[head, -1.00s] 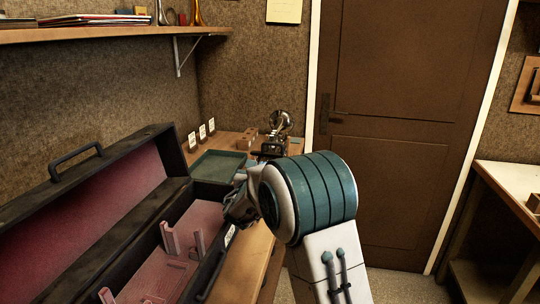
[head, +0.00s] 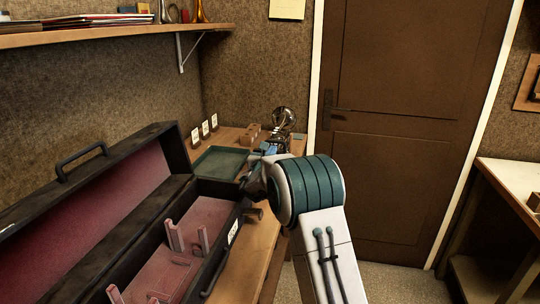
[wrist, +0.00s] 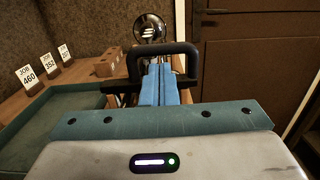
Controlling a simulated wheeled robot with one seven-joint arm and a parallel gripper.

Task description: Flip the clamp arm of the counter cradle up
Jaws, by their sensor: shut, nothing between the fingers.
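The counter cradle with a shiny horn bell (head: 283,118) stands at the far end of the wooden counter, mostly hidden behind my arm in the head view. In the wrist view the round bell (wrist: 150,27) shows beyond my fingers. A thick black loop-shaped bar (wrist: 163,48), which looks like the clamp arm, rises just past the fingertips and spans them on both sides. My gripper (wrist: 160,72) has its blue fingers shut together, with nothing between them. It also shows in the head view (head: 270,147). I cannot tell whether the fingers touch the bar.
A green tray (head: 220,161) lies left of my gripper, with several job cards (wrist: 45,72) and a wooden block (wrist: 116,59) behind it. A large open case (head: 150,235) with pink lining fills the left front. A brown door (head: 410,130) stands beyond.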

